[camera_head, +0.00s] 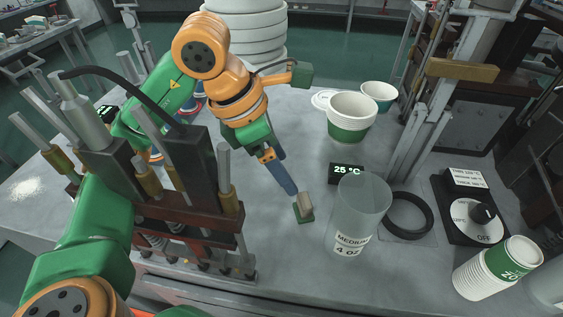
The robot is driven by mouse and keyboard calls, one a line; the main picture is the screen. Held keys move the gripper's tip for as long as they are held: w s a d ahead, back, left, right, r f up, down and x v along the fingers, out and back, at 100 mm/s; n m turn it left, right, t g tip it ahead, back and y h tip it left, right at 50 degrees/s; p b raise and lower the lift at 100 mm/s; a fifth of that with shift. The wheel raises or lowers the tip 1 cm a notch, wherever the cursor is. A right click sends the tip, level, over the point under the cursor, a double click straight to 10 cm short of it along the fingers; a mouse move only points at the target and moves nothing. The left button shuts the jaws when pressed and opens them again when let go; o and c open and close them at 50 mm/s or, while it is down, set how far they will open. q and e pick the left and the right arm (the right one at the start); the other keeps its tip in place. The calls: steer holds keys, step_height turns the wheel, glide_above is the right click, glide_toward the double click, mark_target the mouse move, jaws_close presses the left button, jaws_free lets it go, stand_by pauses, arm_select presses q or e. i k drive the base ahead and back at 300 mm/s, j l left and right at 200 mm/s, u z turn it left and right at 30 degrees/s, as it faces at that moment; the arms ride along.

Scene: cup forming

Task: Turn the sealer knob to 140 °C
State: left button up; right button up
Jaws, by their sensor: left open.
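The sealer knob (484,212) is a small black knob on a white dial (472,222) at the right. The dial shows a 120 °C mark at its left and OFF at its lower right. I cannot tell exactly which mark the knob points to. A small black display (346,173) reads 25 °C. My left gripper (292,192) is open and empty over the middle of the table, pointing down, well left of the dial and left of the clear cup. My right gripper is not in view.
A clear cup marked MEDIUM 4 OZ (361,210) and a black ring (407,215) stand between gripper and dial. A stack of cups (496,268) lies in front of the dial. Green-white cups (351,118) stand behind. A metal press post (420,125) rises behind the ring.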

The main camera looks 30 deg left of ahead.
mark_target(482, 213)
steer(key=k+l, duration=0.3)
steer(key=k, duration=0.15)
steer(key=k+l, duration=0.25)
steer(key=k, duration=0.25)
steer(key=k+l, duration=0.3)
steer(key=k, duration=0.15)
